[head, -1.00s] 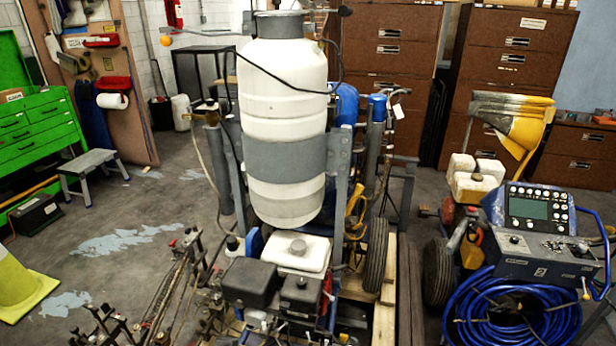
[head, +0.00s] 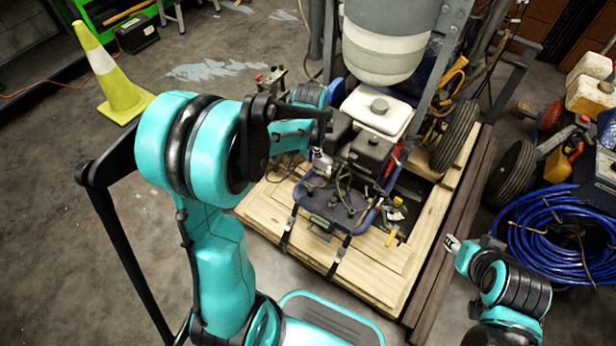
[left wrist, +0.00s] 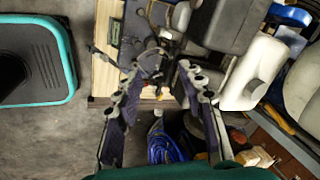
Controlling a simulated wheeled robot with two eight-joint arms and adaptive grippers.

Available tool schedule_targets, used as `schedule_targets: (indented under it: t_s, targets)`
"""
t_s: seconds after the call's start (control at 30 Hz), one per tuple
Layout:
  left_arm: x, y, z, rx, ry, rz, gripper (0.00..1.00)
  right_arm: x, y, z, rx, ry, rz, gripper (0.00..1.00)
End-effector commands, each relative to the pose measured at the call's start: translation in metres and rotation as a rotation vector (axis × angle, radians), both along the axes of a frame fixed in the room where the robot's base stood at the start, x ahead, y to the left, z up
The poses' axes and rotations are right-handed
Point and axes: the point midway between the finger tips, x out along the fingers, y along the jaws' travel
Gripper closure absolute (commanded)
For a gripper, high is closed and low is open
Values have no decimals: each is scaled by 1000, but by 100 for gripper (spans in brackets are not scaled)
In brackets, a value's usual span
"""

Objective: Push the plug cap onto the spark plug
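The line striper's engine (head: 368,153) is black with a white tank (head: 377,108) and sits on a wooden pallet (head: 392,268). My left gripper (head: 322,163) is at the engine's left side, partly hidden by my own arm. In the left wrist view my left gripper (left wrist: 157,70) has its two fingers spread apart, with dark engine parts (left wrist: 150,62) beyond and between the tips. I see nothing clearly held. The plug cap and spark plug are too small and dark to make out. My right gripper (head: 452,243) is low at the right, away from the engine; its fingers are too small to read.
A yellow cone (head: 108,80) stands on the floor at the left. A coiled blue hose (head: 560,235) and a wheel (head: 508,178) are at the right. The big white drum (head: 385,45) rises behind the engine. Hoses and straps lie around the frame.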

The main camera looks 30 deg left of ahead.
Motion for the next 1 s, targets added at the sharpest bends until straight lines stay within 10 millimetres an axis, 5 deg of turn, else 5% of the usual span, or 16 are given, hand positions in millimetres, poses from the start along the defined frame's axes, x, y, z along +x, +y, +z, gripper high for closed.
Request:
schedule_targets:
  t_s: [0.23,0.5,0.63,1.0]
  targets:
    - [43,31,-115,86,103,-420,60,0,0,-1,0,0,0,60]
    - [45,54,-235,122,173,-814,60,0,0,-2,0,0,0,60]
    - [40,57,-263,126,185,-909,60,0,0,-2,0,0,0,60]
    - [40,57,-295,126,188,-943,60,0,0,-15,0,0,0,60]
